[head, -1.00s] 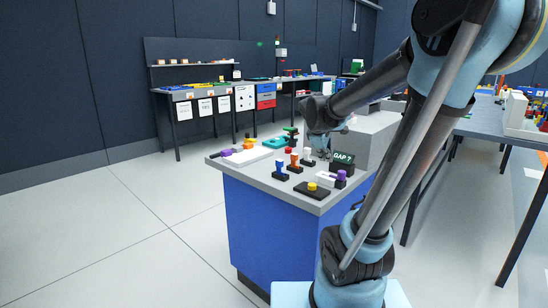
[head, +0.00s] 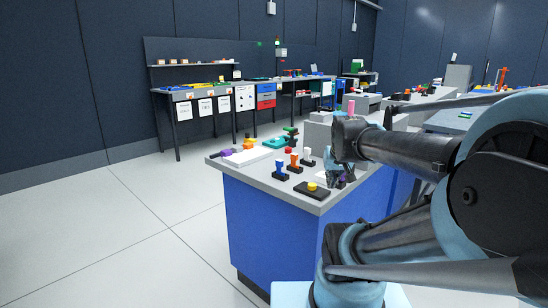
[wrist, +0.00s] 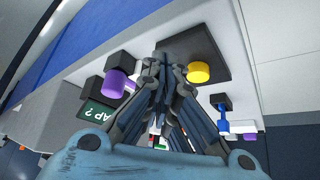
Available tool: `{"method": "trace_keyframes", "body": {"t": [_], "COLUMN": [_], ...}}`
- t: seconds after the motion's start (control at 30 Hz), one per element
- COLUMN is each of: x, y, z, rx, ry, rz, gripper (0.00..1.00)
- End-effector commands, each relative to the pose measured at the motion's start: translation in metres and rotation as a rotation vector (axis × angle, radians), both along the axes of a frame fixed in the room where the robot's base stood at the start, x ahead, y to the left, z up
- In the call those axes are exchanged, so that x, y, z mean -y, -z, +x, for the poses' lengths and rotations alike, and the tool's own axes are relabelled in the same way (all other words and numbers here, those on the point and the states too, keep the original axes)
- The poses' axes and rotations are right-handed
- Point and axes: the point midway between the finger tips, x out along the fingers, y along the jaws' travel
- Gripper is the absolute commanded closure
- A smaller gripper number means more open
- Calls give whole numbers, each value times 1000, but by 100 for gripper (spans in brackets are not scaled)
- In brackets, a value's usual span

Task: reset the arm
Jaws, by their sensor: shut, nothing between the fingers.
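My gripper (head: 341,176) is over the right front part of the blue workbench (head: 262,215), pointing down, its fingers shut with nothing between them. In the wrist view the closed fingertips (wrist: 160,62) are in front of a dark plate with a yellow round knob (wrist: 199,72). In the head view this knob (head: 311,187) is just left of my gripper. A purple peg (wrist: 115,83) and a green sign reading "AP ?" (wrist: 98,112) are left of the fingers in the wrist view. My gripper and arm hide that corner in the head view.
On the bench top stand a blue peg (head: 279,166), an orange peg (head: 294,159) and a white peg (head: 307,153) on dark bases. A white board (head: 248,156) lies at the left. Long tables stand behind. The floor (head: 125,225) at left is clear.

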Motion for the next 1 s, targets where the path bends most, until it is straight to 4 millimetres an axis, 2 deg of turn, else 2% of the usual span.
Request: {"method": "trace_keyframes", "body": {"t": [0.4,0.5,0.63,1.0], "x": [0,-3,-5,-5], "y": [74,86,92,92], "z": [-100,-119,-130,-131], "rx": [-276,-330,-363,-364], "ry": [-16,-19,-23,-22], "rz": [-9,-11,-13,-13], "gripper": [100,100,100,100]}}
